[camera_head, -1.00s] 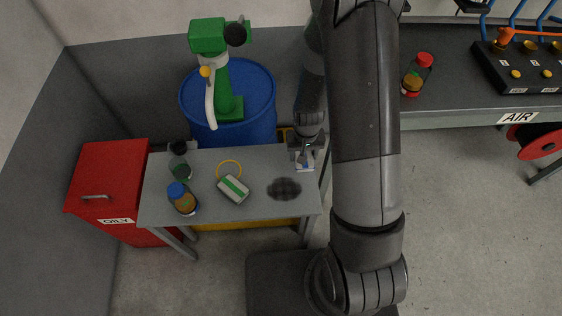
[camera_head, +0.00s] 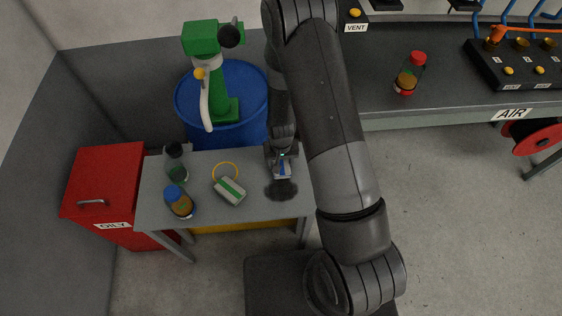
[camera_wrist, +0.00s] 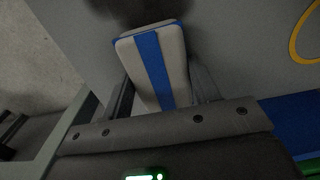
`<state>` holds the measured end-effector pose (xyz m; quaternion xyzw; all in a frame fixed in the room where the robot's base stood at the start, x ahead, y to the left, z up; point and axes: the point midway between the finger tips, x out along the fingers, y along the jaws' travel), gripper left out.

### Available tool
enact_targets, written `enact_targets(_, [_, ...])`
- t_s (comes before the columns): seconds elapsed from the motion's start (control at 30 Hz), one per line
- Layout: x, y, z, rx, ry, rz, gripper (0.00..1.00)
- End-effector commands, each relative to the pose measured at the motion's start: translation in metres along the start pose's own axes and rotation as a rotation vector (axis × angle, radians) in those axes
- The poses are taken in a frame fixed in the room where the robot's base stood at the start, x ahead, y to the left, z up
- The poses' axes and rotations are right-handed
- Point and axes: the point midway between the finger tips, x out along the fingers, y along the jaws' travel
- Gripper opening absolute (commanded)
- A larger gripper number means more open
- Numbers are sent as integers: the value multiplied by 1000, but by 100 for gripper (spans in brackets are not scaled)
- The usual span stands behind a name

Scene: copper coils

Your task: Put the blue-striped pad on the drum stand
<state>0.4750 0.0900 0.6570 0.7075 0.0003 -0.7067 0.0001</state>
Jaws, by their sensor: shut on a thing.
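The blue-striped pad (camera_head: 283,171) is a pale block with a blue stripe along its middle. My gripper (camera_head: 282,158) is shut on it, over the right part of the grey stand (camera_head: 225,211) in front of the blue drum (camera_head: 243,101). In the wrist view the pad (camera_wrist: 156,62) lies between the two fingers of my gripper (camera_wrist: 160,88), its far end close to a dark patch (camera_wrist: 143,8). I cannot tell whether the pad touches the stand top.
A green-striped pad (camera_head: 229,190), a yellow ring (camera_head: 225,171), a dark-capped bottle (camera_head: 176,163) and a blue-capped jar (camera_head: 179,203) occupy the stand's left and middle. A green pump (camera_head: 208,50) stands on the drum. A red bin (camera_head: 103,190) is at left.

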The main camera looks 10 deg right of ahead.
Motion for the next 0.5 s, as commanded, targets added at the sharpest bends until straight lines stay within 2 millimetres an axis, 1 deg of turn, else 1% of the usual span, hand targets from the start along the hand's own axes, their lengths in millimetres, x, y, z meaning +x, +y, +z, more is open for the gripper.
enact_targets(0.2, [4,0,0,0,-2,0,34])
enact_targets(0.23, [3,0,0,0,-1,0,58])
enact_targets(0.47, [3,0,0,0,-1,0,77])
enact_targets(0.5, [3,0,0,0,-1,0,77])
